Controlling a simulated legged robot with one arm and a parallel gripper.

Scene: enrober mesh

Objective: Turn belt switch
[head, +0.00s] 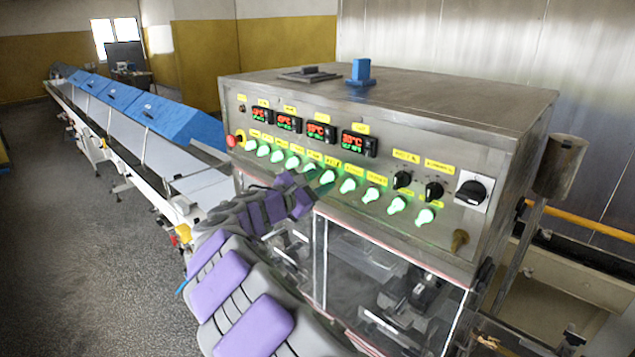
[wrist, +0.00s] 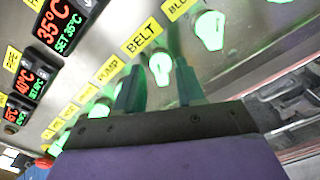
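The belt switch (wrist: 160,68) is a lit, pale green-white knob under the yellow BELT label (wrist: 141,38) in the wrist view. My gripper (wrist: 157,78) is open, with one dark green finger to each side of this knob as seen there. I cannot tell whether the fingers touch it. In the head view my gripper (head: 320,184) is close to the front of the control panel (head: 445,235), at the middle of the row of lit knobs. The belt switch is hard to pick out there beside the fingers.
Neighbouring lit knobs (head: 347,185) stand close on both sides. Black rotary switches (head: 402,180) and a large black main switch (head: 472,192) are at right. A red button (head: 232,141) is at left. Red displays (head: 315,131) sit above. Clear guards (head: 345,275) stand below the panel.

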